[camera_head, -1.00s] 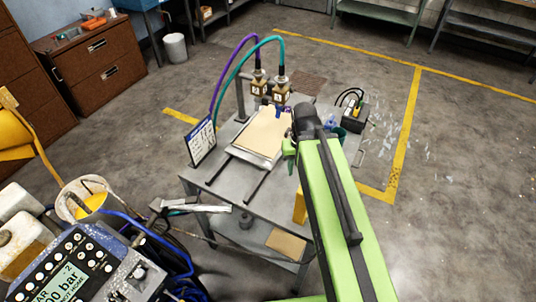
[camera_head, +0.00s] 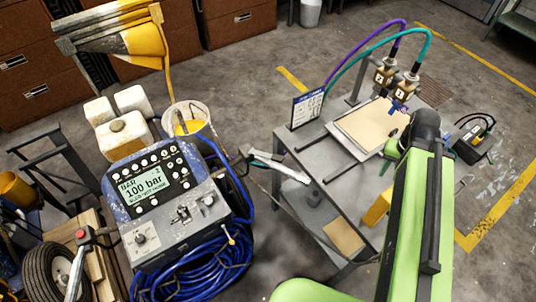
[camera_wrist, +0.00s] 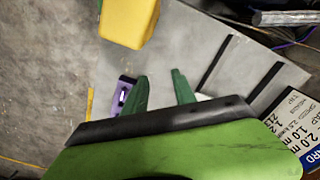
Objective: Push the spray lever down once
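A pale metal lever-like bar (camera_head: 275,165) juts right from beside the striper's console in the head view, over the table's left edge. It may be the spray lever; I cannot tell for sure. A metal bar end (camera_wrist: 285,18) at the top right of the wrist view may be the same part. My gripper (camera_wrist: 160,90) shows two green fingers spread apart with nothing between them. In the head view my green arm reaches over the table's right side, well right of the bar. The gripper there is mostly hidden behind the arm.
The console (camera_head: 150,190) reads 100 bar, with blue hose coiled below. The grey table (camera_head: 300,150) carries a board (camera_head: 370,125), nozzles (camera_head: 385,72) and a sign (camera_head: 307,108). A yellow block (camera_wrist: 130,20) is near my fingers. A bucket (camera_head: 188,120) stands behind the console.

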